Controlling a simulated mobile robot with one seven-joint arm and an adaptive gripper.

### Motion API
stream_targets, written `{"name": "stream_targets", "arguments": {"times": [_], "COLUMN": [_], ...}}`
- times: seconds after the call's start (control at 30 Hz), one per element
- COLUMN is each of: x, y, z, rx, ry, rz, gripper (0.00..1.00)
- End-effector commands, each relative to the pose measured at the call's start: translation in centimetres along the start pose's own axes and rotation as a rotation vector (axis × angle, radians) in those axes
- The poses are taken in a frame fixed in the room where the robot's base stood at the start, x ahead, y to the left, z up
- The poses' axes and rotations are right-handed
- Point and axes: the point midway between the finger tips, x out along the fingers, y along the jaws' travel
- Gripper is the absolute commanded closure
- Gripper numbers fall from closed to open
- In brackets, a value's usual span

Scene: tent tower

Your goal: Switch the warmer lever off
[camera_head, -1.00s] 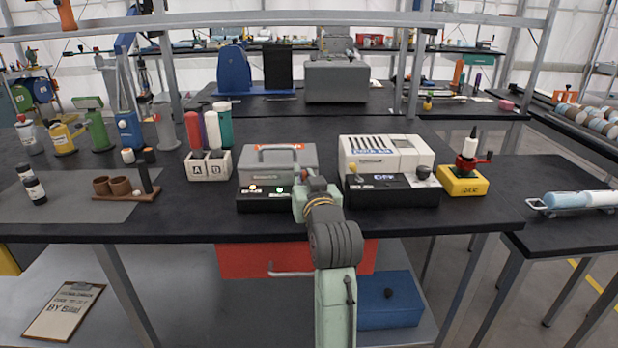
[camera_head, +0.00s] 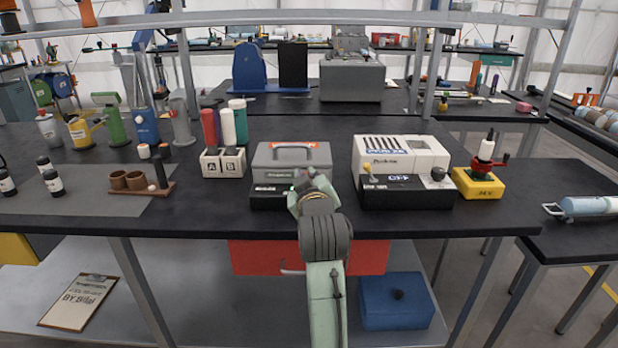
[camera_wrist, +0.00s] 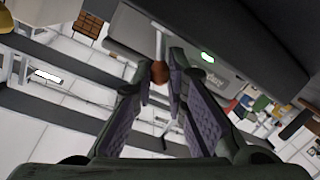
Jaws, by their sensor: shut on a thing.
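The grey box with a handle (camera_head: 291,163), which I take to be the warmer, sits on a low black base (camera_head: 268,199) near the table's front edge. My gripper (camera_head: 308,180) is at the right front of this base and hides part of it. In the wrist view, a lever with a round brown-orange knob (camera_wrist: 160,72) on a thin metal rod stands between the fingers of my gripper (camera_wrist: 158,86), which are shut on it. A green light (camera_wrist: 207,56) glows beside it. The lever is hidden in the head view.
A white machine (camera_head: 402,157) on a black base marked OFF stands to the right, with a yellow device (camera_head: 478,184) beyond it. A white box with letters and tubes (camera_head: 223,162) and a brown cup holder (camera_head: 141,183) stand left. A grey shelf frame crosses behind.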

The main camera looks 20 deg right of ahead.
Motion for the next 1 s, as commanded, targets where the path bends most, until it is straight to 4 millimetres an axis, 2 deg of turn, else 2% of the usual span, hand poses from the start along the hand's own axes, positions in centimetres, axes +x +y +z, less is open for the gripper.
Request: {"name": "stream_targets", "arguments": {"times": [0.4,0.43,0.7,1.0], "x": [0.01,0.01,0.01,-0.12], "y": [-0.02,-0.02,-0.03,-0.03], "z": [0.02,0.02,0.01,0.00], "rx": [-0.008,-0.007,-0.006,-0.006], "ry": [-0.002,-0.002,-0.001,-0.001], "rz": [0.001,0.001,0.000,0.001], "gripper": [1.00,0.85,0.67,0.67]}}
